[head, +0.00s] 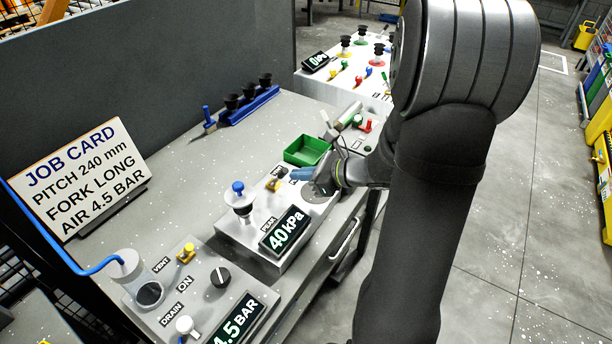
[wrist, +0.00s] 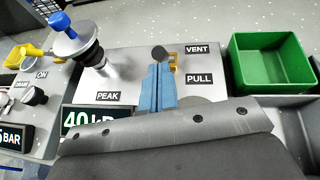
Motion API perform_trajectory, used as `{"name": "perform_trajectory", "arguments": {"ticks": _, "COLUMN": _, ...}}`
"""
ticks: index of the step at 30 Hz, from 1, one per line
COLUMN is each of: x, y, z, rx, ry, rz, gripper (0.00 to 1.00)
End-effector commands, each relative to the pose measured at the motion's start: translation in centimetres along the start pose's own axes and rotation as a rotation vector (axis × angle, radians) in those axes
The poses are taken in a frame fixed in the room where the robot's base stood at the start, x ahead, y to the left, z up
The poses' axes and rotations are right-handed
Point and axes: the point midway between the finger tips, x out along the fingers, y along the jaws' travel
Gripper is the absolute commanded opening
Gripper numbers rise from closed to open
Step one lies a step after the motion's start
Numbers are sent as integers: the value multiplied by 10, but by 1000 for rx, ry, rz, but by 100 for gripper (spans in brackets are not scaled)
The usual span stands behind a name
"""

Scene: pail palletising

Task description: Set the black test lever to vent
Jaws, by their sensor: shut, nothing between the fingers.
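The black test lever (wrist: 160,52) has a round dark knob beside a brass body (wrist: 172,60) on a grey panel. A VENT label (wrist: 196,48) is right of the brass body, and a PULL label (wrist: 199,78) is below that. In the head view the brass part (head: 273,185) shows small, and the lever's setting is hard to tell there. My gripper (wrist: 160,68) is shut and empty, its blue fingertips just below the knob in the wrist view. Whether they touch it I cannot tell. It also shows in the head view (head: 298,174), right of the brass part.
A suction cup with a blue knob (wrist: 70,28) stands left of the lever. A green bin (wrist: 270,62) is to the right. The 40 kPa display (head: 285,230) is on the same box. A job card (head: 80,175) stands at the left.

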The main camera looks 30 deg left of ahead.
Motion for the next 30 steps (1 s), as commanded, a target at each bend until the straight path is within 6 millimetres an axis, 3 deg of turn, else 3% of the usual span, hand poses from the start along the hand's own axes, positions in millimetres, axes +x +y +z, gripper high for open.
{"name": "perform_trajectory", "arguments": {"ticks": 30, "x": 5, "y": -3, "z": 15, "rx": 14, "ry": 124, "rz": 17, "gripper": 0}}
